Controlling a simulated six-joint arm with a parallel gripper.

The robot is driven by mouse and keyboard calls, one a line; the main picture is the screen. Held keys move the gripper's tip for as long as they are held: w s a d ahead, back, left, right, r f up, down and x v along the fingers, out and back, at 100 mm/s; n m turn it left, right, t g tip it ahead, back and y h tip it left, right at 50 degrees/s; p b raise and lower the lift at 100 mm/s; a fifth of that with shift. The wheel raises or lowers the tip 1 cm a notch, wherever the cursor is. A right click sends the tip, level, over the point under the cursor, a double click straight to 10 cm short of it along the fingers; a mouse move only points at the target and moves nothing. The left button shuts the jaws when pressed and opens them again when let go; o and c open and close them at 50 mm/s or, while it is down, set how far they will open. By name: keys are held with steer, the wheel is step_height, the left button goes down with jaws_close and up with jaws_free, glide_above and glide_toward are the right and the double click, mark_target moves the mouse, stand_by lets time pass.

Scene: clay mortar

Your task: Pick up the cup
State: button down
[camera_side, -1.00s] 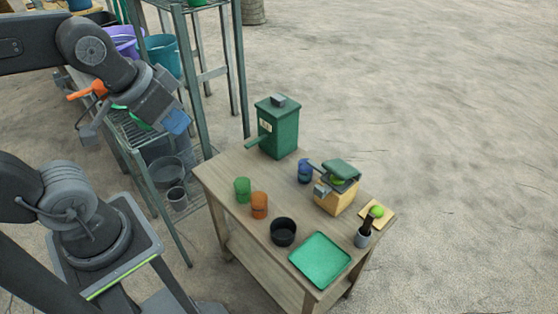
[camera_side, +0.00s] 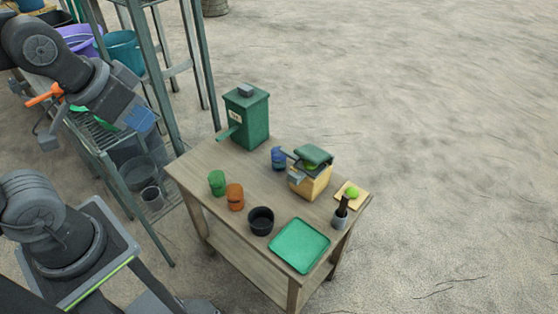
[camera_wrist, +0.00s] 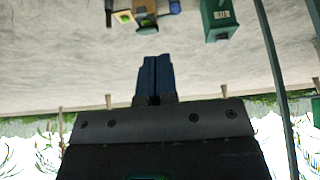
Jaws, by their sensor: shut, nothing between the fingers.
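A green cup (camera_side: 217,183) and an orange cup (camera_side: 235,197) stand side by side near the left edge of the wooden table in the side view. A blue cup (camera_side: 278,158) stands farther back, beside the yellow and green box; the pictures do not show which cup is meant. My gripper (camera_side: 142,120) is up at the left, well apart from the table and all the cups. In the wrist view its blue fingers (camera_wrist: 157,62) are together with nothing between them. The wrist picture appears upside down, with part of the table's objects at its top edge.
The table (camera_side: 205,225) also holds a green dispenser (camera_side: 247,117), a yellow box (camera_side: 310,178), a black bowl (camera_side: 261,221), a green tray (camera_side: 300,246) and a small grey pot (camera_side: 341,218).

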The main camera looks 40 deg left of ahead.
steer(key=c, duration=1.9)
jaws_free()
steer(key=o, duration=1.6)
